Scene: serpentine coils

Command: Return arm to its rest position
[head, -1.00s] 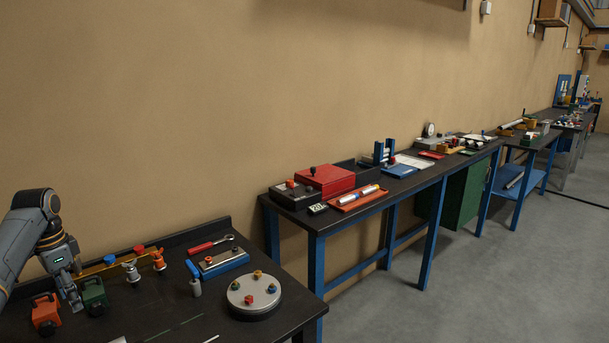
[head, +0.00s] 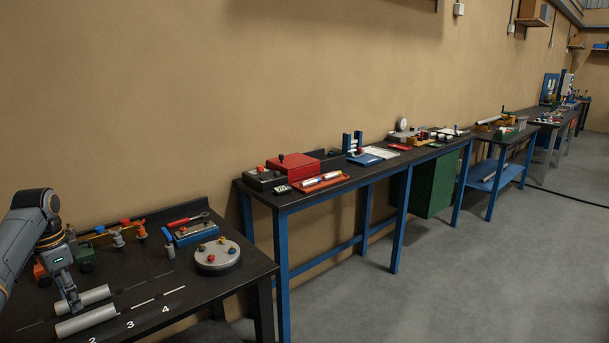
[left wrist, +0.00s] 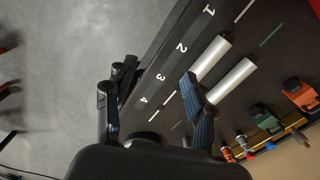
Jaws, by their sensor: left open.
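My left arm comes in at the left edge of the head view, and its gripper (head: 71,296) points down over the near left bench (head: 140,285). In the left wrist view the gripper (left wrist: 155,98) has its two dark fingers spread apart with nothing between them. Two grey cylinders lie on the bench: one farther back (head: 92,294) and one nearer the front (head: 84,322). In the head view the fingertips overlap them; I cannot tell whether they touch. Both cylinders also show beside the right-hand finger in the left wrist view (left wrist: 238,80). My right gripper is out of view.
A round grey plate with coloured knobs (head: 217,257) stands at the bench's right. Orange (left wrist: 299,94) and green (left wrist: 265,118) blocks stand behind the cylinders. White numbers mark the bench front. A second bench (head: 290,198) holds a red box (head: 293,167). Grey floor (head: 430,300) is open at right.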

